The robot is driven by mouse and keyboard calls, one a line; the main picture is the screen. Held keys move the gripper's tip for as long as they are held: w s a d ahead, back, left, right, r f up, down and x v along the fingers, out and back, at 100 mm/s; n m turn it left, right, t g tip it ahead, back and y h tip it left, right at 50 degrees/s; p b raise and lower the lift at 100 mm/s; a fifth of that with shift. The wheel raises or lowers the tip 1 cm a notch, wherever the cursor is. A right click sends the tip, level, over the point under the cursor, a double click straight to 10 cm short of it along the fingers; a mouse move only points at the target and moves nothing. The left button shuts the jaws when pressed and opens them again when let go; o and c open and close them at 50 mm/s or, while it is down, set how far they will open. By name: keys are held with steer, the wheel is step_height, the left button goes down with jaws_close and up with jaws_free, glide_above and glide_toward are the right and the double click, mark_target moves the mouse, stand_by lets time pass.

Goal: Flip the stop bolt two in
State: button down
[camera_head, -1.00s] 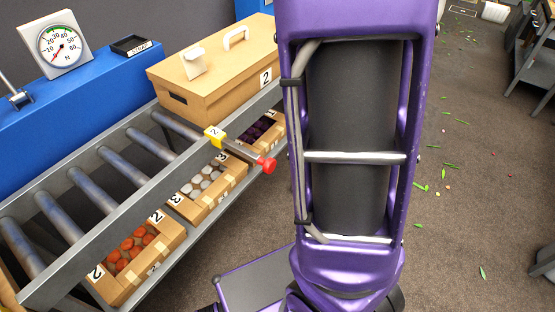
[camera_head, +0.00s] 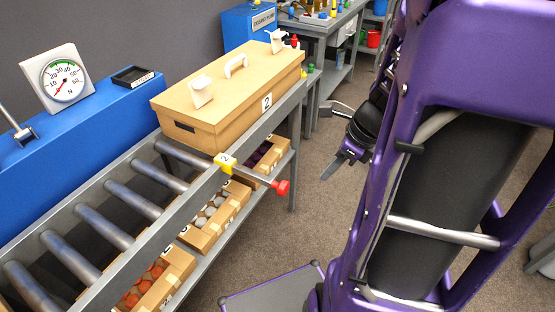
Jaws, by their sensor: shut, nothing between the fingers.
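Stop bolt two is a metal rod with a red knob (camera_head: 282,187) at its outer end and a yellow block marked 2 (camera_head: 225,161) on the conveyor's front rail. The rod sticks out from the rail toward the right, over the lower shelf. A tan lidded box marked 2 (camera_head: 225,103) rests on the rollers behind the bolt. My gripper (camera_head: 329,172) is at the end of my purple and black arm, to the right of the red knob and apart from it. It looks shut, with nothing in it.
The roller conveyor (camera_head: 104,227) runs along the left, with several cartons of coloured bulbs on its lower shelf. A dial gauge (camera_head: 64,81) stands on the blue bench. A grey workbench (camera_head: 308,25) stands at the back.

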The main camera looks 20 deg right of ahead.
mark_target(256, 173)
steer(key=shift+f, duration=0.15)
steer(key=w+a+f+b, duration=0.3)
steer(key=w+a+f, duration=0.2)
steer(key=f, duration=0.4)
steer(key=shift+w, duration=0.45)
steer(key=w+a+p, duration=0.1)
steer(key=w+a, duration=0.1)
steer(key=w+a+p, duration=0.1)
steer(key=w+a, duration=0.1)
steer(key=w, duration=0.1)
steer(key=w+a+p, duration=0.2)
steer(key=w, duration=0.1)
steer(key=shift+w+a, duration=0.4)
